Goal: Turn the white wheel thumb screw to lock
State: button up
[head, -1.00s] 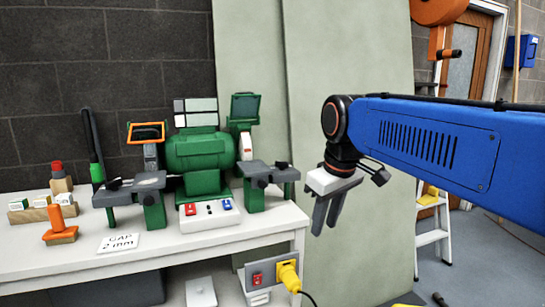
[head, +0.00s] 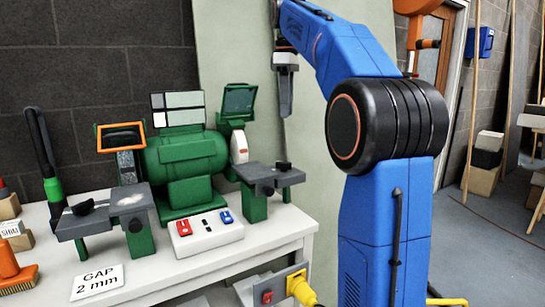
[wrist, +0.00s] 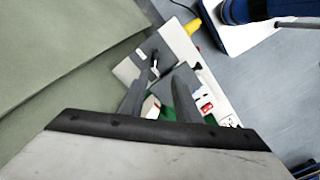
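The green bench grinder (head: 185,160) stands on the bench. Its white wheel (head: 239,146), with a red mark, is on the right side under a raised green shield (head: 238,101). In front of it is the right grey tool rest (head: 268,176) on a green bracket. Dark knobs show on this rest, one at the front (head: 265,189) and one at the back (head: 283,166). My gripper (head: 286,112) hangs fingers down above and behind the right rest in the head view, touching nothing. In the wrist view its fingers (wrist: 163,75) are apart with nothing held.
The left rest (head: 105,210), under an orange-framed shield (head: 121,137), has similar knobs. A switch box (head: 206,232) and a "GAP 2 mm" card (head: 97,282) lie on the white bench (head: 160,284). A yellow plug (head: 301,290) sticks out at the bench front. Pale panels stand behind.

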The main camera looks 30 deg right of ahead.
jog(key=w, duration=0.2)
send_near(284, 162)
jog(key=f, duration=0.8)
jog(key=shift+w+d+f, duration=0.1)
jog(key=shift+w+f, duration=0.15)
jog(key=shift+f, duration=0.1)
grip_shut()
